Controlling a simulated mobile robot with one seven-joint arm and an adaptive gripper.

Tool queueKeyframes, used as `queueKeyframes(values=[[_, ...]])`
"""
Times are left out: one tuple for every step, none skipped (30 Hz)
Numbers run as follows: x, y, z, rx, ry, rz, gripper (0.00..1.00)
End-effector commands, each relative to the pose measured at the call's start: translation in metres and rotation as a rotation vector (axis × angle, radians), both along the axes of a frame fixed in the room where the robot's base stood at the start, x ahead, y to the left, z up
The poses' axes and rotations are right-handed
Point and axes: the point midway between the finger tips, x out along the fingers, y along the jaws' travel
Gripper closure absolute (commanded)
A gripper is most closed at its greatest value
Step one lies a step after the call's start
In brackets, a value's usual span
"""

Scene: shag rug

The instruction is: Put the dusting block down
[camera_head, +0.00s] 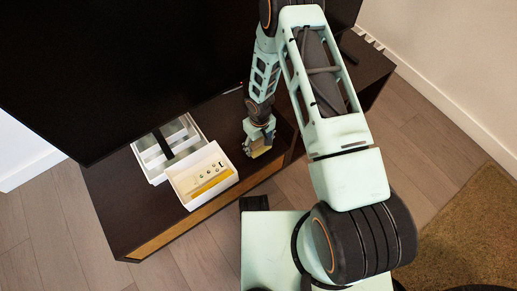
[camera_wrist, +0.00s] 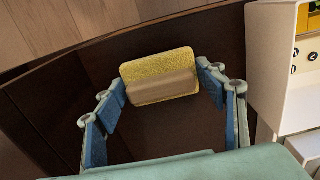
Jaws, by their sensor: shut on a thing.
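The dusting block (camera_wrist: 160,65) has a yellow fuzzy face and a tan raised grip. It lies between the blue-padded fingers of my gripper (camera_wrist: 163,88), which is shut on it. In the head view the block (camera_head: 263,152) shows as a small yellowish patch under my gripper (camera_head: 259,146), over the right part of the dark low cabinet (camera_head: 112,202). I cannot tell whether the block touches the cabinet top.
A white open box (camera_head: 177,193) with a yellow strip and several small round items stands left of my gripper. Another white container (camera_head: 146,150) is behind it. A large black screen (camera_head: 120,70) overhangs the cabinet. Dark cabinet top is bare around the block.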

Motion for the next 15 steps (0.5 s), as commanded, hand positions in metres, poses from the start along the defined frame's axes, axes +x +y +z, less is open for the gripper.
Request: queueKeyframes(values=[[0.001,0.004,-0.008,0.0,0.001,0.002,0.66],[0.001,0.003,-0.015,-0.001,0.003,0.002,0.66],[0.001,0.003,-0.022,-0.001,0.002,0.002,0.66],[0.001,0.003,-0.027,0.0,0.002,0.001,0.66],[0.0,0.003,-0.032,0.0,0.002,0.0,0.66],[0.001,0.003,-0.035,0.0,0.002,0.0,0.66],[0.001,0.003,-0.036,-0.001,0.001,0.0,0.66],[0.001,0.003,-0.036,0.0,0.0,0.001,0.66],[0.002,0.003,-0.036,0.0,0.0,0.001,0.66],[0.002,0.003,-0.035,0.0,0.0,0.001,0.66],[0.002,0.003,-0.034,0.0,0.0,0.001,0.66],[0.001,0.003,-0.034,0.0,0.0,0.001,0.66],[0.001,0.003,-0.034,0.0,0.0,0.001,0.66],[0.001,0.003,-0.034,0.0,0.0,0.001,0.66],[0.001,0.003,-0.035,0.0,0.0,0.001,0.66]])
